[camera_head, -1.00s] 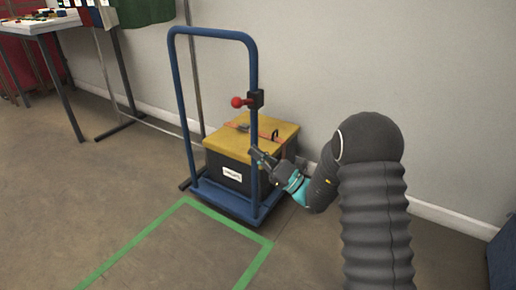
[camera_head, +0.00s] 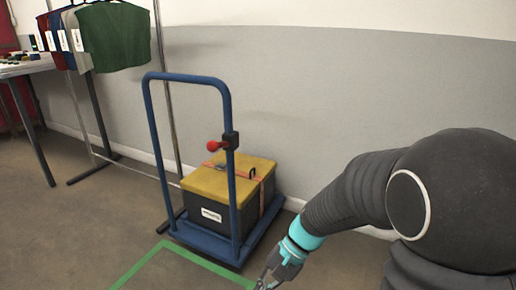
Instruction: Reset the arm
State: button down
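My gripper (camera_head: 269,281) is at the bottom edge of the head view, at the end of my dark arm with its turquoise band. It is low and in front of the blue cart (camera_head: 229,160), apart from its handle. Its fingertips are small and partly cut off by the picture edge, so I cannot tell whether they are open or shut. I see nothing held in it. My arm reaches in from the right side.
The cart carries a black box with a yellow lid (camera_head: 211,180) and an orange strap. Green tape (camera_head: 150,262) marks the floor. A clothes rack with a green garment (camera_head: 117,38) and a table (camera_head: 30,67) stand left.

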jog(key=s+d+r+n+t+h+p, duration=0.1)
jog(key=s+d+r+n+t+h, duration=0.1)
jog(key=d+r, duration=0.5)
jog(key=s+d+r+n+t+h+p, duration=0.2)
jog(key=s+d+r+t+h, duration=0.3)
jog(key=r, duration=0.6)
jog(key=s+d+t, duration=0.1)
jog(key=d+t, duration=0.1)
jog(key=d, duration=0.1)
jog(key=shift+s+d+n, duration=0.15)
jog(key=shift+s+n, duration=0.05)
jog(key=shift+n, duration=0.2)
